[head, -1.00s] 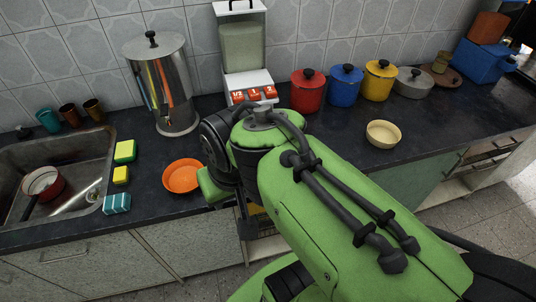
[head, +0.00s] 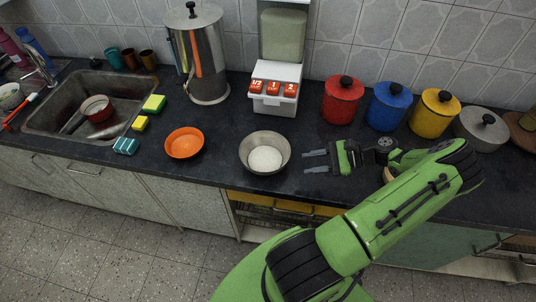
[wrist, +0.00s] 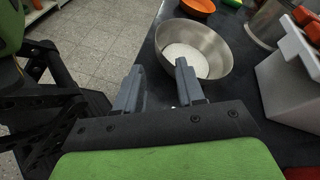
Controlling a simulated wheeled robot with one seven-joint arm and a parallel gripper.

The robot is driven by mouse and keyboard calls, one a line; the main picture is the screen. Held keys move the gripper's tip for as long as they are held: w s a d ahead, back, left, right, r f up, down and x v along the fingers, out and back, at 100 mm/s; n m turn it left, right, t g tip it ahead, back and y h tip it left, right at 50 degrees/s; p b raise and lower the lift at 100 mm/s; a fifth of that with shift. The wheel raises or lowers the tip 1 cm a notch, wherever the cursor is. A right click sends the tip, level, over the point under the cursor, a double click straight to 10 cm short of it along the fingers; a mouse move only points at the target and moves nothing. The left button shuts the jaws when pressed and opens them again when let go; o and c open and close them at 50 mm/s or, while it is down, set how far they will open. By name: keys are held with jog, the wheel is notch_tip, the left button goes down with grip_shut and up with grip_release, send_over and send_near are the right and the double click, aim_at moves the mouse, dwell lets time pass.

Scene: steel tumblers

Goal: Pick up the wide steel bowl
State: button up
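The wide steel bowl (head: 278,141) stands upright on the dark counter, with white contents inside. In the wrist view the steel bowl (wrist: 215,38) is just beyond the fingertips, slightly right of centre. My gripper (head: 310,162) is to the right of the bowl in the head view, its two fingers apart and pointing left toward it. In the wrist view my gripper (wrist: 158,78) shows open fingers with nothing between them. A gap shows between the fingertips and the bowl's rim in the head view.
An orange bowl (head: 184,143) stands left of the steel bowl. A white dispenser (head: 275,92) stands behind it. Red (head: 342,102), blue (head: 388,107) and yellow (head: 434,114) canisters line the back right. A sink (head: 85,103) is at the left. The counter's front edge is close.

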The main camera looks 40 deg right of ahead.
jog(key=b+x, duration=0.1)
jog(key=x, duration=1.4)
jog(key=shift+w+a, duration=0.1)
jog(key=shift+w, duration=0.1)
grip_shut()
jog(key=shift+r, duration=0.1)
